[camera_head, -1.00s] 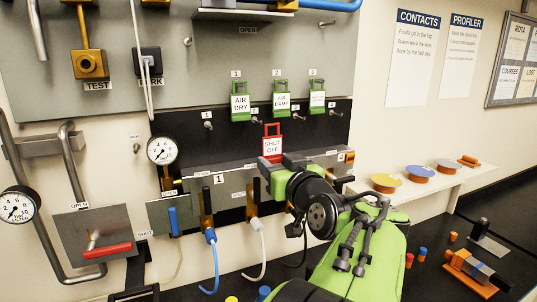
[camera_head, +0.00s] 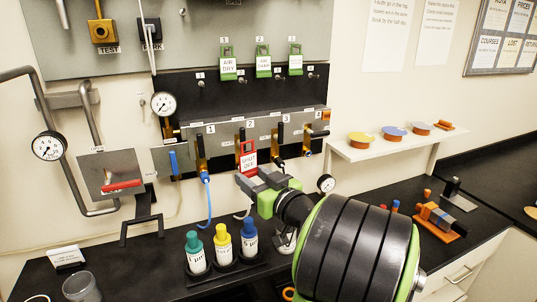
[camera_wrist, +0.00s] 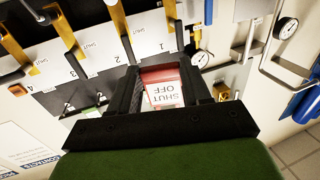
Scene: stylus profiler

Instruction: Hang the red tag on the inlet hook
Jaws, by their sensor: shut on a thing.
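My gripper (camera_head: 258,180) is shut on the red tag (camera_head: 248,157), which reads "SHUT OFF" and is held upright in front of the valve row, near valve 2. The tag also shows between the fingers in the wrist view (camera_wrist: 163,88), with its lettering upside down. I cannot tell whether the tag touches the valve behind it. A small hook (camera_head: 142,105) with a label too small to read sticks out of the wall at the left, beside the round gauge (camera_head: 163,104). It is well left of my gripper and empty.
Three green tags (camera_head: 227,64) hang above the numbered valve panel (camera_head: 225,140). A red-handled lever (camera_head: 122,185) and bent pipes stand at the left. Capped bottles (camera_head: 222,245) stand on the bench below my gripper. A shelf (camera_head: 385,148) is at the right.

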